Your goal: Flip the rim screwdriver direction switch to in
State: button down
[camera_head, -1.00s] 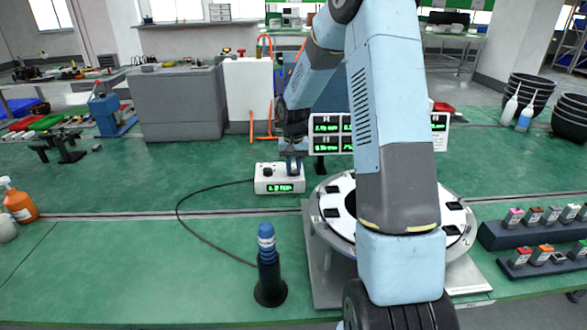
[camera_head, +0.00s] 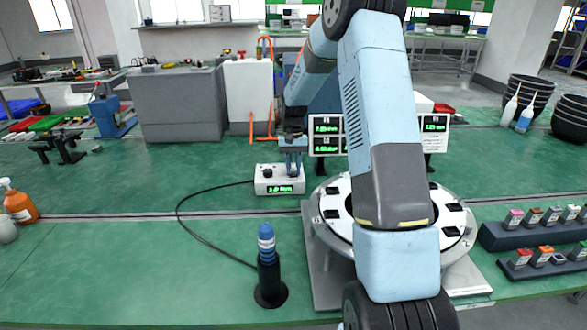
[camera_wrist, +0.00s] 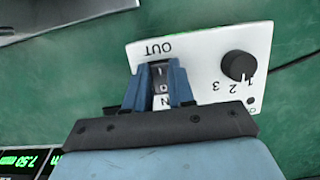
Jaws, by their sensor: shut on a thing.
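The screwdriver control box (camera_head: 279,181) is white, with a green display, and stands on the green bench. In the wrist view its face (camera_wrist: 205,65) appears upside down, with OUT at the top, a black knob (camera_wrist: 238,66) and part of the IN label. The dark direction switch (camera_wrist: 160,76) lies between the blue fingers of my gripper (camera_wrist: 158,85), which is shut on it. The fingers hide part of the switch, and I cannot tell which way it is tipped. In the head view my gripper (camera_head: 293,166) reaches down onto the box. The blue screwdriver (camera_head: 266,244) stands upright in a black holder.
A black cable (camera_head: 185,205) runs from the box toward the screwdriver holder. A round white fixture (camera_head: 335,229) on a metal plate stands to the right, under my arm. Display panels (camera_head: 326,135) stand behind it.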

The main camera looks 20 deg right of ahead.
aim_at(293, 170)
jog(key=c, duration=1)
grip_release()
jog(key=shift+o, duration=0.2)
jog(key=a+v, duration=0.1)
jog(key=v, duration=1.2)
jog(key=shift+w+d+r, duration=0.25)
jog(key=shift+d+r, duration=0.1)
jog(key=shift+d, duration=0.15)
